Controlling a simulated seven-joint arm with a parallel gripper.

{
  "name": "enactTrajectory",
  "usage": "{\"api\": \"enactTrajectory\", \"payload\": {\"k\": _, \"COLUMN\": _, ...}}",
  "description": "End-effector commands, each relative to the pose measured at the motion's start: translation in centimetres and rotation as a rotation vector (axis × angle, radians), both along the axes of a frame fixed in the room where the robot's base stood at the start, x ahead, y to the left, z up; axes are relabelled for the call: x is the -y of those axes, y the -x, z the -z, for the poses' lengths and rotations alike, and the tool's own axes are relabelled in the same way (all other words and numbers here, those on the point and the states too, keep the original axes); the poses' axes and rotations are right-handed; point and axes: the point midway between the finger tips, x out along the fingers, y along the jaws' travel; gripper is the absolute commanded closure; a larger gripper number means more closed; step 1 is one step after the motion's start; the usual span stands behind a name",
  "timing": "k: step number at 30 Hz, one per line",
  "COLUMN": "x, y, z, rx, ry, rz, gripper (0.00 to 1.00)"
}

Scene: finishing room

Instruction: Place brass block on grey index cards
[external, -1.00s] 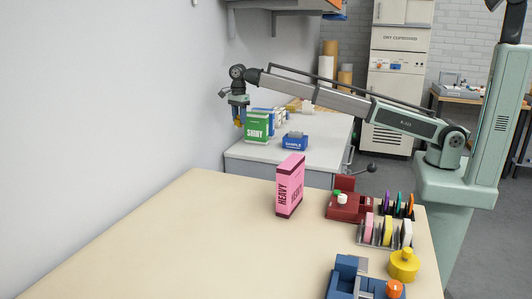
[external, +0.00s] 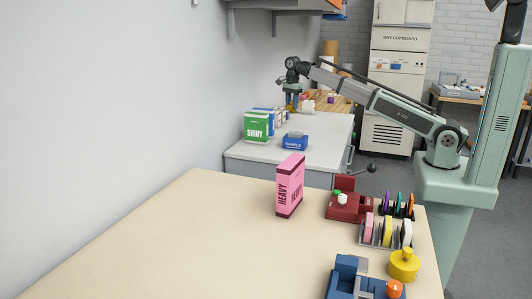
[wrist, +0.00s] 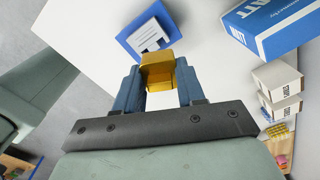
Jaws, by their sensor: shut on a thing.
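My gripper (external: 293,103) hangs over the back part of the pale counter in the external view. In the wrist view its blue fingers (wrist: 158,80) are shut on the brass block (wrist: 158,64), which is held between the fingertips. In the external view the block is too small to make out clearly. I cannot surely pick out the grey index cards. Two small white boxes (wrist: 276,78) with printing too small to read stand at the right in the wrist view.
A green SHINY box (external: 256,127) and blue-and-white boxes line the wall side; a blue MATT box (wrist: 265,28) shows in the wrist view. A pink HEAVY box (external: 290,188) stands on the near table.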

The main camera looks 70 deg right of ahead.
Motion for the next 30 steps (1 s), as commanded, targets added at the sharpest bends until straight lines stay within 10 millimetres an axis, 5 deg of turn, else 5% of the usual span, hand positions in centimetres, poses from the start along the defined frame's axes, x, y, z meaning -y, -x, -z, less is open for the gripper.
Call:
{"api": "enactTrajectory", "payload": {"k": 3, "x": -0.4, "y": 2.2, "z": 0.6, "rx": 0.0, "ry": 0.0, "rz": -0.124, "gripper": 1.0}}
{"api": "enactTrajectory", "payload": {"k": 17, "x": -0.5, "y": 2.7, "z": 0.9, "rx": 0.0, "ry": 0.0, "rz": -0.435, "gripper": 1.0}}
{"api": "enactTrajectory", "payload": {"k": 30, "x": -0.6, "y": 2.7, "z": 6.6, "rx": -0.001, "ry": 0.0, "rz": -0.44, "gripper": 1.0}}
